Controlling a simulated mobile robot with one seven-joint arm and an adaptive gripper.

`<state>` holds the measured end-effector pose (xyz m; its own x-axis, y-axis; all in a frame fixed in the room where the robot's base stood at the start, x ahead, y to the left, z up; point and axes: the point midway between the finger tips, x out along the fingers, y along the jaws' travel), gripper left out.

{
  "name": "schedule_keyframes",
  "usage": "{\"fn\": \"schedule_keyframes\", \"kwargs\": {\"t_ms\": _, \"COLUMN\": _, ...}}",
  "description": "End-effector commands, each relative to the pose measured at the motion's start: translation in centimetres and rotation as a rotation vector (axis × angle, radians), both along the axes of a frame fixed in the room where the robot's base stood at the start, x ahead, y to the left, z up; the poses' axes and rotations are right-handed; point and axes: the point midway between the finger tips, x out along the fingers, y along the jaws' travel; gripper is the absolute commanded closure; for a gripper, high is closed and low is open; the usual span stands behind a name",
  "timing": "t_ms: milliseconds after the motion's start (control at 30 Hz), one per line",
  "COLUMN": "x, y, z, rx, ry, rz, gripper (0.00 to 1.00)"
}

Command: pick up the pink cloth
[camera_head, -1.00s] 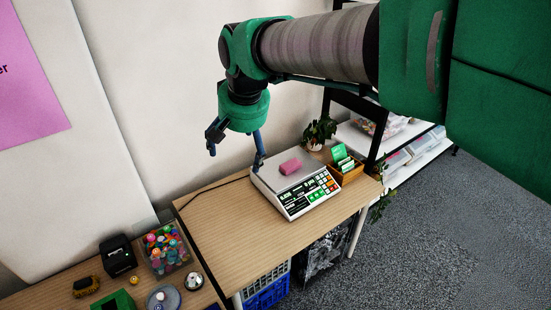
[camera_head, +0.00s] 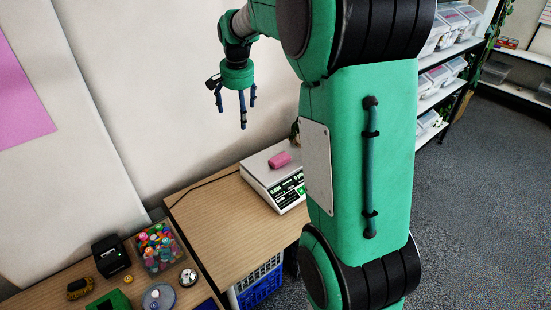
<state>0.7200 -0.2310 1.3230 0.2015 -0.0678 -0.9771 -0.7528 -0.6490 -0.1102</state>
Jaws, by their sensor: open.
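The pink cloth (camera_head: 280,160) lies as a small folded bundle on top of the white scale (camera_head: 256,167), which stands on the wooden table (camera_head: 220,225). My gripper (camera_head: 236,118) hangs in front of the pale wall, above and to the left of the cloth in the picture. Its dark fingers point down, spread apart, with nothing between them. It is clear of the cloth and the scale. My arm hides the right part of the scale and table.
At the lower left are a clear bin of colourful figures (camera_head: 158,248), a black box-shaped device (camera_head: 111,257), a bell (camera_head: 188,277) and a green box (camera_head: 109,301). A blue crate (camera_head: 262,286) is under the table. Shelves with clear bins (camera_head: 437,80) stand at the right. The table left of the scale is mostly clear.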

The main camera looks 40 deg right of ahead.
Motion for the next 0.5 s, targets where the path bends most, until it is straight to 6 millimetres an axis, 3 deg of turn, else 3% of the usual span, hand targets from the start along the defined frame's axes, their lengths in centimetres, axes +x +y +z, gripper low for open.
{"fn": "schedule_keyframes", "kwargs": {"t_ms": 200, "x": 3.7, "y": -4.5, "z": -3.4, "rx": 0.024, "ry": 0.03, "rz": -0.103, "gripper": 0.11}}
{"fn": "schedule_keyframes", "kwargs": {"t_ms": 500, "x": 7.7, "y": -10.8, "z": -8.7, "rx": 0.054, "ry": 0.065, "rz": -0.243, "gripper": 0.11}}
